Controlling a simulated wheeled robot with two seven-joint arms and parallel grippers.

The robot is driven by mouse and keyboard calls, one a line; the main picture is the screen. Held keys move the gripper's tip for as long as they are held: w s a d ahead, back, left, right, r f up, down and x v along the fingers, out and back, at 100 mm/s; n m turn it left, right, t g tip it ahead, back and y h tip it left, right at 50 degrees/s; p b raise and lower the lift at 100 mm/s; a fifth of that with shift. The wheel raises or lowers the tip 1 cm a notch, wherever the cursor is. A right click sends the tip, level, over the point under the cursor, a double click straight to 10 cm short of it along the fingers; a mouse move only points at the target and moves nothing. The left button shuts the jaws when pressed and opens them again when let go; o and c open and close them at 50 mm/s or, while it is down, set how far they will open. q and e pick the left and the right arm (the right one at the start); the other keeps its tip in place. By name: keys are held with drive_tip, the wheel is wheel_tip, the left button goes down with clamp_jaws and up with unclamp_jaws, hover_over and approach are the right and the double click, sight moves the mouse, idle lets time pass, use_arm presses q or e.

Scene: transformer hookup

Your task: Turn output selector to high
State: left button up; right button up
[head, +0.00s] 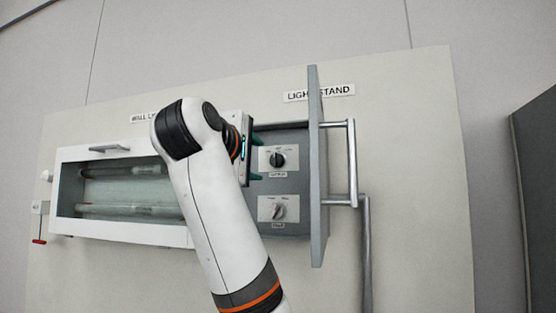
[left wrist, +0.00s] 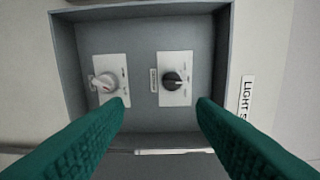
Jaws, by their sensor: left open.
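A grey panel box (head: 300,185) on the wall board holds two rotary knobs on white label plates. The upper knob is black (head: 278,159); the lower knob is grey (head: 278,211). In the left wrist view the black knob (left wrist: 173,81) is on the right and the grey knob (left wrist: 103,83) on the left. The label words are too small to read, so I cannot tell which is the output selector. My left gripper (head: 257,158) is open and empty, its green fingers pointing at the panel near the black knob, apart from it. My right gripper is out of view.
An open grey door (head: 317,170) with a metal handle (head: 352,165) stands out right of the knobs. A glass-fronted case (head: 120,190) with tubes is at left. A "LIGHT STAND" sign (head: 318,93) is above. A dark cabinet (head: 535,200) stands at far right.

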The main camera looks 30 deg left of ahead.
sight(274, 160)
use_arm(q)
drive_tip(key=p+x, duration=0.2)
drive_tip(key=x, duration=0.1)
drive_tip(key=r+p+x, duration=0.1)
drive_tip(key=p+x, duration=0.1)
drive_tip(key=x, duration=0.1)
drive_tip(key=r+p+x, duration=0.1)
drive_tip(key=p+x, duration=0.1)
drive_tip(key=x, duration=0.1)
drive_tip(key=shift+w+a+r+p, duration=0.1)
drive_tip(key=shift+w+a+p, duration=0.05)
drive_tip(key=shift+p, duration=0.25)
drive_tip(key=shift+w+a+p, duration=0.15)
drive_tip(key=shift+w+p, duration=0.2)
drive_tip(key=shift+w, duration=0.35)
drive_tip(key=shift+f, duration=0.2)
drive_tip(key=shift+w, duration=0.1)
drive_tip(key=c, duration=1)
drive_tip(key=shift+o, duration=0.2)
